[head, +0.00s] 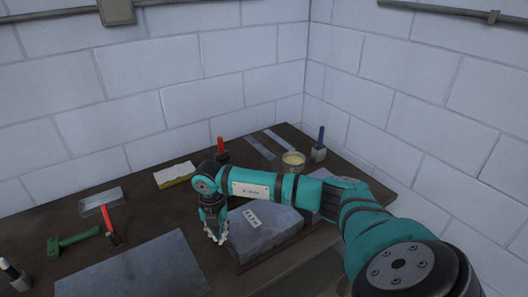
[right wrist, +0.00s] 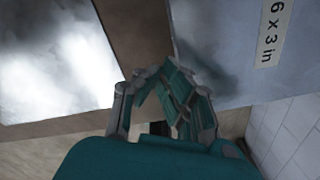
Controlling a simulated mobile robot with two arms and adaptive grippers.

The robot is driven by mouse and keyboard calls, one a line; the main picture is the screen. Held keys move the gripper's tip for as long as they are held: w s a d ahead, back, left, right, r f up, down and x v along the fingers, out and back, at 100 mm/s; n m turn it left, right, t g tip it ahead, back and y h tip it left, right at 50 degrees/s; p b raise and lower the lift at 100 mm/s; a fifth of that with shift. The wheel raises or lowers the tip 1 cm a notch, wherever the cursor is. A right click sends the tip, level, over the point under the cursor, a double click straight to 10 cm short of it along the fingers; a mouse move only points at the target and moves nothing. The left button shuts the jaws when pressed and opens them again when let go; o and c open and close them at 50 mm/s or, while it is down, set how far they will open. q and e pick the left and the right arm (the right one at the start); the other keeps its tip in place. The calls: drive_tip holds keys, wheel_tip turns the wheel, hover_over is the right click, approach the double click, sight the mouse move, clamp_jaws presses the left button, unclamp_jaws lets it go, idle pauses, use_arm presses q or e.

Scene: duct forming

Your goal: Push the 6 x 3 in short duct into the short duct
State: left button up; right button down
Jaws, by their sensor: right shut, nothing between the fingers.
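The grey metal 6 x 3 in short duct (head: 275,232) lies on the workbench with its white label facing up. In the right wrist view it fills the upper right (right wrist: 225,62), with the label at the corner. My right gripper (head: 217,233) points down just left of the duct's left end. It is shut and empty; its fingers also show in the right wrist view (right wrist: 168,85). More grey metal (head: 308,193) shows behind my right arm; whether it is the other short duct I cannot tell. My left gripper is out of view.
A flat grey sheet (head: 135,272) lies at the front left of the workbench (head: 50,220). A green tool (head: 75,240), a red-handled hammer (head: 108,225), a yellow-white block (head: 175,174), a tin (head: 293,161) and a blue-handled brush (head: 319,148) stand around. White block walls close the back and right.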

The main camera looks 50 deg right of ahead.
sight(234, 231)
drive_tip(key=shift+f+b, duration=0.95)
drive_tip(key=shift+f, duration=0.65)
drive_tip(key=shift+s+d+b, duration=0.1)
drive_tip(key=shift+s+d, duration=0.15)
drive_tip(key=shift+d, duration=0.85)
drive_tip(key=shift+s+d+b, duration=0.1)
drive_tip(key=shift+s+d, duration=0.15)
drive_tip(key=shift+d, duration=0.85)
drive_tip(key=shift+s+d+b, duration=0.1)
drive_tip(key=shift+s+d, duration=0.15)
drive_tip(key=shift+d, duration=0.85)
drive_tip(key=shift+w+a+r, duration=0.1)
drive_tip(key=shift+w+a, duration=0.1)
drive_tip(key=shift+a, duration=0.55)
drive_tip(key=shift+r+p, duration=2.55)
drive_tip(key=shift+r, duration=0.95)
drive_tip(key=shift+f, duration=0.1)
